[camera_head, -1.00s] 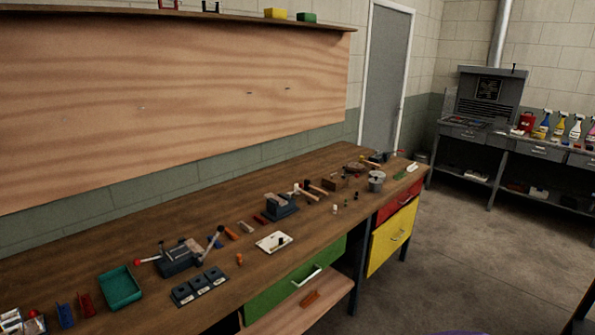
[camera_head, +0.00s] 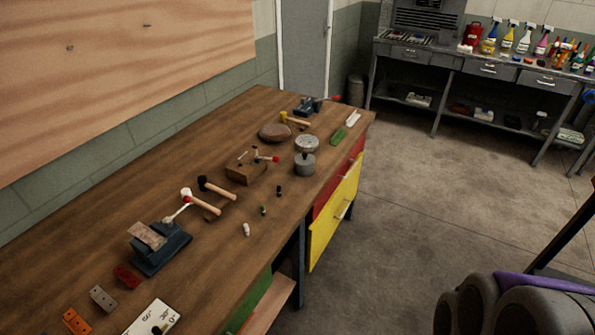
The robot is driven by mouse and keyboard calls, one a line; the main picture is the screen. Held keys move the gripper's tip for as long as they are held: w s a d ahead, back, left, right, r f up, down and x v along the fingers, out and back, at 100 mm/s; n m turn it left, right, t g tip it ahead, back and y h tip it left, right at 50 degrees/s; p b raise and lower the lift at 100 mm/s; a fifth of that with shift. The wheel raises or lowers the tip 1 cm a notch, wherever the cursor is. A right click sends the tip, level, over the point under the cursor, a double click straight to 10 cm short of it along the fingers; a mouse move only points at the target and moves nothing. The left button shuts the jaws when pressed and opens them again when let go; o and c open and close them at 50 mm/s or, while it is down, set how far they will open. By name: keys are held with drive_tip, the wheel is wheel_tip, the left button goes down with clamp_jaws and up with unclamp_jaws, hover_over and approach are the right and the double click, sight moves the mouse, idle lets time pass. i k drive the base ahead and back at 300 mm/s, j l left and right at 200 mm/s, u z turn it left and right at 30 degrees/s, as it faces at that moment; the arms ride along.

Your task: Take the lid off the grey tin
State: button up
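A grey round tin (camera_head: 304,165) stands upright on the wooden workbench, near its right front edge. A small dark knob shows on its top, which looks like a lid in place. Just behind it is a second low grey round piece (camera_head: 307,143) with a paler top; I cannot tell whether it is a tin or something else. My gripper is not in view. Grey rounded parts with a purple strip at the bottom right look like part of my own body, well apart from the tin.
The workbench (camera_head: 85,205) holds a wooden block (camera_head: 246,168), mallets, a brown round disc (camera_head: 275,131), a green brush-like piece (camera_head: 338,135) and a blue vise (camera_head: 160,248). Yellow drawer (camera_head: 336,212) sits below the tin. The concrete floor (camera_head: 410,190) to the right is clear.

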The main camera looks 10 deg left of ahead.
sight(304, 159)
drive_tip(key=i+u, duration=0.75)
drive_tip(key=i+l+u, duration=0.15)
drive_tip(key=i+u, duration=0.45)
drive_tip(key=i+z, duration=0.1)
drive_tip(key=z, duration=0.45)
